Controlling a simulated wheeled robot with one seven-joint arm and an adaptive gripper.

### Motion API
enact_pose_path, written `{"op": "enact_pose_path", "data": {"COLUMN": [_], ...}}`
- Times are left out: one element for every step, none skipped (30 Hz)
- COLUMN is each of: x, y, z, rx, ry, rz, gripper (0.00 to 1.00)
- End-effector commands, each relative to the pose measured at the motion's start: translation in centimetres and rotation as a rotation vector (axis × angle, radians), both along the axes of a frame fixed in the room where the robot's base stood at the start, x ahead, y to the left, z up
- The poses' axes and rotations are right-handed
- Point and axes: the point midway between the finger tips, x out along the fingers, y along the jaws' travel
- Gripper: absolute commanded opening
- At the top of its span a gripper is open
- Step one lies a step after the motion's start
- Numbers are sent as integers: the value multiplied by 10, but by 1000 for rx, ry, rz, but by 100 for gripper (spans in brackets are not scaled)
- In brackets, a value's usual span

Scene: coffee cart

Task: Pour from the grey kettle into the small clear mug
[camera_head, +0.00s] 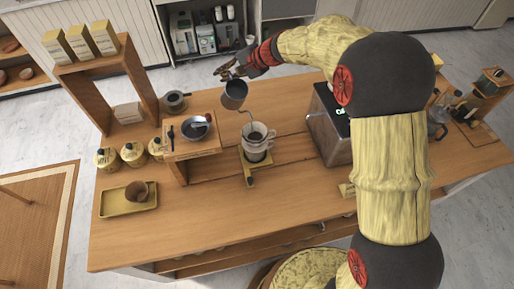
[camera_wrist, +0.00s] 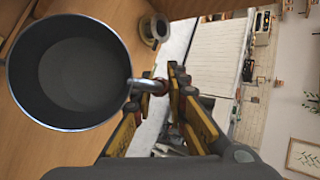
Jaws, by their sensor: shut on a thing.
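The grey kettle (camera_head: 235,95) hangs in the air above the cart, with its thin spout pointing down and right. My gripper (camera_head: 231,72) is shut on its handle, which shows between the yellow fingers (camera_wrist: 158,92) in the wrist view. That view looks into the open kettle (camera_wrist: 75,70), where I see a plain grey inside; I cannot tell whether it holds liquid. Below the spout tip stands a pale dripper (camera_head: 257,136) with dark contents. It sits on what looks like the small clear mug (camera_head: 257,155), partly hidden. No stream is clear to see.
A wooden stand with a dark bowl (camera_head: 196,128) is left of the mug. A grey box-shaped machine (camera_head: 328,128) is to its right. Several yellow-labelled jars (camera_head: 132,153) and a yellow tray (camera_head: 115,203) are farther left.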

Motion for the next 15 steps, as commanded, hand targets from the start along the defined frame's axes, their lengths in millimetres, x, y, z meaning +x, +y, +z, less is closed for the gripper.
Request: {"op": "enact_pose_path", "data": {"x": [0,0,0,0,0,0,0,0,-1,-1,-1,-1,-1,-1,-1], "y": [0,0,0,0,0,0,0,-1,-1,-1,-1,-1,-1,-1,-1], "z": [1,1,1,2,2,2,3,3,4,5,5,6,7,7,7], "rx": [2,3,5,6,7,9,11,11,13,15,16,17,20,21,23], "ry": [-4,-6,-8,-11,-13,-16,-18,-20,-23,-26,-28,-31,-34,-35,-38], "rz": [0,-1,0,-1,0,0,0,-1,0,0,-1,-1,-1,-2,-1], "gripper": [0,0,0,0,0,0,0,0,0,0,0,0,0,0,0]}}
